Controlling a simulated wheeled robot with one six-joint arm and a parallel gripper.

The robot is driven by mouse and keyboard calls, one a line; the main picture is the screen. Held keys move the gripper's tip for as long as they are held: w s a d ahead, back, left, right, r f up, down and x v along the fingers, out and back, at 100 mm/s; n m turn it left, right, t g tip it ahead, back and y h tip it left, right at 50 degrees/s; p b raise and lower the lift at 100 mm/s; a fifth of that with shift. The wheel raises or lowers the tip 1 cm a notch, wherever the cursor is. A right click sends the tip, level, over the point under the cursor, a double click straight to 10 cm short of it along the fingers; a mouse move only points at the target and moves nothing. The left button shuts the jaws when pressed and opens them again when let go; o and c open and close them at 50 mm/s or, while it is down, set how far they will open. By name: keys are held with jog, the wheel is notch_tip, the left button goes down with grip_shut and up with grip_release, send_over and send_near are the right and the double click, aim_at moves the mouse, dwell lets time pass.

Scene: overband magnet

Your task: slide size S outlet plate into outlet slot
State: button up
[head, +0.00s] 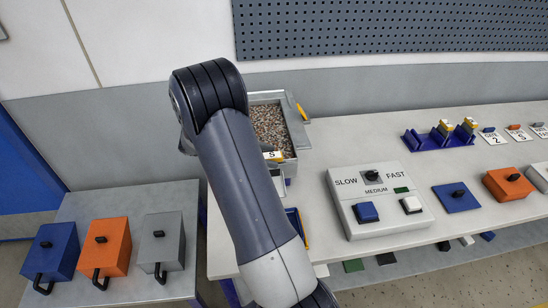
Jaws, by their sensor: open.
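A plate with a yellow top and a white label marked S (273,156) shows at the front of a grey bin of mixed gravel (270,125). I cannot tell how far it sits in a slot, as my arm covers part of the bin's left and lower front. A blue rack (438,141) at the right back holds two upright pieces with yellow tops; their markings are too small to read. My arm crosses the middle of the view, and my gripper is hidden from this camera.
A control box (378,200) with a SLOW-MEDIUM-FAST knob stands on the white bench (330,133). Blue (457,197) and orange (508,183) knobbed blocks lie right of it. Blue, orange and grey handled boxes (162,243) stand on the lower left table. Bench is clear between bin and rack.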

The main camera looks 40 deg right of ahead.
jog(key=b+v, duration=0.1)
jog(key=v, duration=0.7)
jog(key=p+x, duration=0.2)
jog(key=x, duration=0.9)
jog(key=shift+w+a+r, duration=0.1)
jog(key=shift+r, duration=0.35)
